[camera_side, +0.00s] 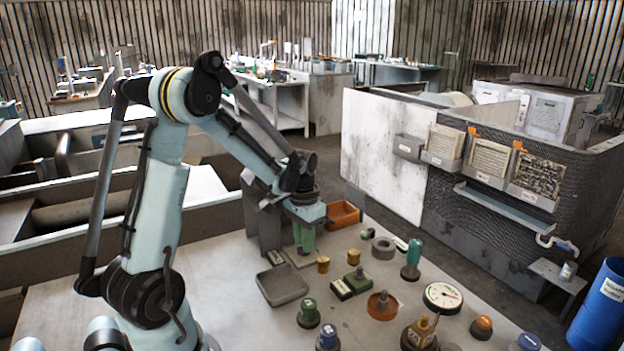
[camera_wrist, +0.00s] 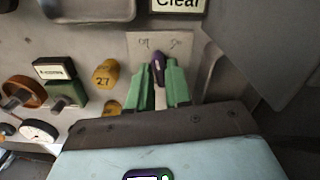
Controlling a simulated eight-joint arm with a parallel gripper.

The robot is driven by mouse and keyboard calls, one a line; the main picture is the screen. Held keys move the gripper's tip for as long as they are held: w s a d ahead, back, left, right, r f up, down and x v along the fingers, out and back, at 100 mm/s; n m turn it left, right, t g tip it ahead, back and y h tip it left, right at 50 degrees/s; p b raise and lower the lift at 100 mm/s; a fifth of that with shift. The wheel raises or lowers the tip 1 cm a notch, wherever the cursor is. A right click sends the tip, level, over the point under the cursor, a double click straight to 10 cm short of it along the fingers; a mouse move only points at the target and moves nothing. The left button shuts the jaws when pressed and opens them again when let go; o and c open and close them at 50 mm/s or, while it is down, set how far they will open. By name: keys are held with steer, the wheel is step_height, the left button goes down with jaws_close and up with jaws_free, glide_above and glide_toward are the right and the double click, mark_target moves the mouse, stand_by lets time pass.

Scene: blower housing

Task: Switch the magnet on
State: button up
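A pale plate (camera_wrist: 185,45) with a small marking at each of its two far corners lies under my gripper in the wrist view; the markings are too small to read surely. A dark purple lever (camera_wrist: 158,66) stands on the plate between the green fingers of my gripper (camera_wrist: 160,72). The fingers sit close on either side of the lever, but whether they press on it is unclear. In the side view my gripper (camera_side: 304,240) points down at the table beside a grey upright block, and the lever is mostly hidden there.
A grey tray (camera_side: 283,286) lies just in front of my gripper. Yellow weights (camera_side: 323,264), a green block (camera_side: 357,279), a copper-coloured round part (camera_side: 382,305) and a dial gauge (camera_side: 442,297) stand to the right. An orange bin (camera_side: 343,214) is behind. A large grey panel (camera_wrist: 240,50) rises beside the plate.

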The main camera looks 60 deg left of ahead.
steer(key=o, duration=0.3)
step_height(320, 180, up, 12)
stand_by(0.8)
